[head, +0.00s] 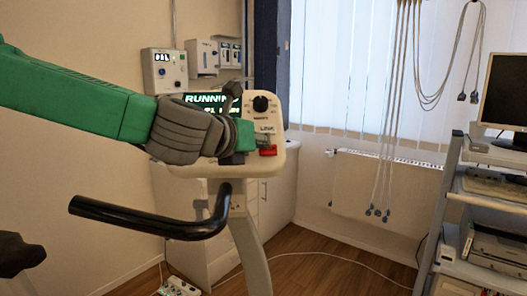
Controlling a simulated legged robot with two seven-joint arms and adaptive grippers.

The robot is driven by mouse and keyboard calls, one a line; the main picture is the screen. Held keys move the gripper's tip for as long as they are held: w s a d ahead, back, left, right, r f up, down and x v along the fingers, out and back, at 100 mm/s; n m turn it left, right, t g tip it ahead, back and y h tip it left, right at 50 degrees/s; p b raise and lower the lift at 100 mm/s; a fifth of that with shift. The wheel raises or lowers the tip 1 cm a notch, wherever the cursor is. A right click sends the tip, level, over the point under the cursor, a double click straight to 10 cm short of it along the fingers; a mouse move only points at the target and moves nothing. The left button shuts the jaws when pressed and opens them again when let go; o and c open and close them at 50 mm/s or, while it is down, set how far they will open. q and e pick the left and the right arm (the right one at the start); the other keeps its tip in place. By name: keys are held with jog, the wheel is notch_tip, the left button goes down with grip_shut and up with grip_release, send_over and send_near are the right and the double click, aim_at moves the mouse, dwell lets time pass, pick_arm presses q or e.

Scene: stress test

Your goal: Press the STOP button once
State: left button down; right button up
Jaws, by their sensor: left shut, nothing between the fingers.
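The exercise machine's console (287,107) is cream, with a dark display (222,101) reading "RUNNING" in green, partly hidden by my left arm. A black knob (261,103) sits at its upper right. A red button (268,151), which looks like the STOP button, is at the lower right; I cannot read its label. My green left arm comes in from the left and covers the console's lower left. My left gripper (263,140) is shut and empty, just above and left of the red button. I cannot tell whether it touches. My right gripper is out of view.
A black handlebar (150,218) stands out below the console. White control boxes (164,71) hang on the wall behind. A grey shelf cart (452,195) with a monitor (504,90) is at the right. Cables hang before the window blinds. Wooden floor shows between.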

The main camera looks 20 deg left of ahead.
pick_arm(q)
jog(key=shift+d, duration=0.55)
jog(key=shift+w+d+f, duration=0.15)
jog(key=shift+d, duration=0.2)
jog(key=shift+a+f+b, duration=0.1)
jog(key=shift+a+b, duration=0.2)
jog(key=shift+a, duration=0.45)
jog(key=shift+d+r, duration=0.35)
jog(key=shift+d, duration=0.4)
jog(key=shift+s+d+r, duration=0.25)
jog(key=shift+s+d, duration=0.05)
jog(key=shift+a, duration=0.1)
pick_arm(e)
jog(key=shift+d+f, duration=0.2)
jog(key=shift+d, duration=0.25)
pick_arm(q)
jog(key=shift+a, duration=0.1)
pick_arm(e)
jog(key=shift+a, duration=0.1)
